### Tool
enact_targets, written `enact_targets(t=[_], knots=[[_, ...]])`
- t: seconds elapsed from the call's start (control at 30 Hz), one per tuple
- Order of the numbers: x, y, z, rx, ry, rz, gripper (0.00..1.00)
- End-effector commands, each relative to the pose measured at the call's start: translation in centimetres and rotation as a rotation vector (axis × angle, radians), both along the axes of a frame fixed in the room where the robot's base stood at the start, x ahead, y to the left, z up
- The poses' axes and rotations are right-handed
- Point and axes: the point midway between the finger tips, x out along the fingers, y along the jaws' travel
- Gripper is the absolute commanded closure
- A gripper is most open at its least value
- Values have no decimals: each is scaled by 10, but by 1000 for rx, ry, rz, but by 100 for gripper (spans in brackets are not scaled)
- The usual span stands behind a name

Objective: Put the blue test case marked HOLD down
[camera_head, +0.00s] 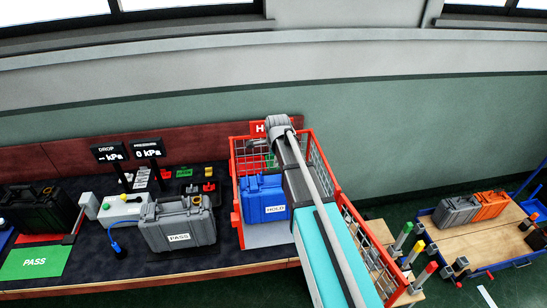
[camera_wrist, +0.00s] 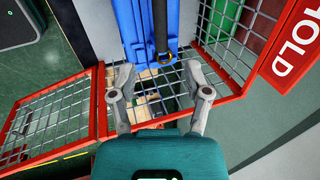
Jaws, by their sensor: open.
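The blue test case (camera_head: 263,198) with a white HOLD label stands upright inside a red-framed wire cage (camera_head: 237,210) at the middle of the head view. In the wrist view the blue case (camera_wrist: 134,30) is at the top, with a black strap-like part in front of it. My gripper (camera_wrist: 159,80) is open and empty, its two fingers apart over wire mesh. The case lies beyond the fingertips, and I see no finger closed on it. In the head view my arm passes over the cage's right part and the fingers are hidden.
A grey PASS case (camera_head: 178,222) stands on the dark bench left of the cage. A black case (camera_head: 40,210) and a green PASS mat (camera_head: 36,262) are farther left. A cart (camera_head: 480,245) with grey and orange cases is at the right. The red HOLD sign (camera_wrist: 295,45) is beside the mesh.

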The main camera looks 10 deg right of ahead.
Motion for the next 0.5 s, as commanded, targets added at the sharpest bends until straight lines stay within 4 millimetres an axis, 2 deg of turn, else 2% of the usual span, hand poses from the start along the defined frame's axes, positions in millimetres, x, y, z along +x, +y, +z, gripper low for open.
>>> enact_targets(t=[0.37, 0.5], knots=[[-1, 0, 0, -1, 0, 3, 38], [-7, -1, 0, -11, 7, 34, 38]])
